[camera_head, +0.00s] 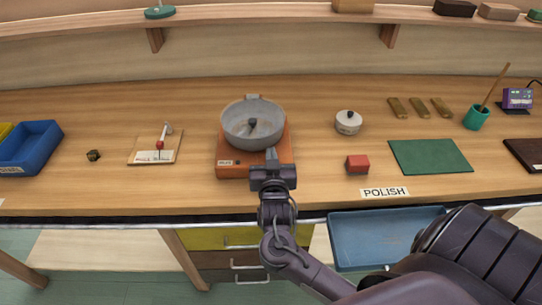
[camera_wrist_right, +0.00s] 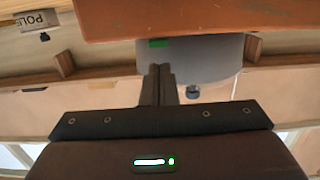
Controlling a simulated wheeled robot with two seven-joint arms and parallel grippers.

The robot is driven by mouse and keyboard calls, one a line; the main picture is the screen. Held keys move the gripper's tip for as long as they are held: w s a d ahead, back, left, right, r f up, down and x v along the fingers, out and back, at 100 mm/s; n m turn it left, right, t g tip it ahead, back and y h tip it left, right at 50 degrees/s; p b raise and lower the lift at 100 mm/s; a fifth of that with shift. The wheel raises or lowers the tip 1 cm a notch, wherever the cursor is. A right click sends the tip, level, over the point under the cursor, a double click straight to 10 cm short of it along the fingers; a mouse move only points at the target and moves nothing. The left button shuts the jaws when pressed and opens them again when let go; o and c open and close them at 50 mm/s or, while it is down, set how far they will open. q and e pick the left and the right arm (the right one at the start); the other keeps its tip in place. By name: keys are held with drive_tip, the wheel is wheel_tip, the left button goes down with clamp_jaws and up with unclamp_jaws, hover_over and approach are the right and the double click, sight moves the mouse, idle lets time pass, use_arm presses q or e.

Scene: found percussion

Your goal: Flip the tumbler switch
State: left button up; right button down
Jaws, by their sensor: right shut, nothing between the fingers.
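The tumbler (camera_head: 227,167) is an orange base carrying a round grey bowl (camera_head: 241,116) with a dark knob in its middle. My left gripper is out of view.
A small board (camera_head: 140,158) with a red-and-white item lies left of the tumbler. A lidded white pot (camera_head: 348,122), a red block (camera_head: 357,164) and a green mat (camera_head: 430,156) are to the right. A blue bin (camera_head: 32,146) stands far left.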

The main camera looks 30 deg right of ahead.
drive_tip(key=shift+w+f, duration=0.1)
drive_tip(key=shift+f, duration=0.6)
